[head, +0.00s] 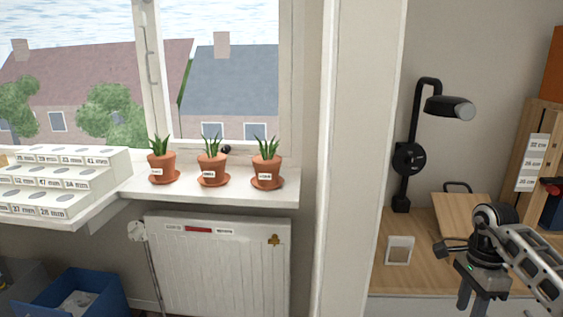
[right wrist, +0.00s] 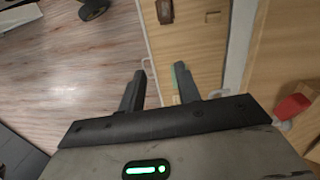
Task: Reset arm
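My right arm comes in from the right in the head view, in front of the wooden desk (head: 410,225). Its gripper (head: 473,303) points downward near the desk's front edge, with the fingertips at the lower border of the picture. In the right wrist view the two dark fingers of the right gripper (right wrist: 160,78) stand apart with nothing between them. Below them are wood-coloured surfaces and the floor (right wrist: 70,70). My left gripper and left arm are not in view.
Three potted plants (head: 212,178) stand on the windowsill (head: 225,192). A stepped white rack (head: 115,160) is at left, above a blue bin (head: 40,302). A black lamp (head: 410,158) stands on the desk. A white wall post (head: 355,160) separates the window side from the desk.

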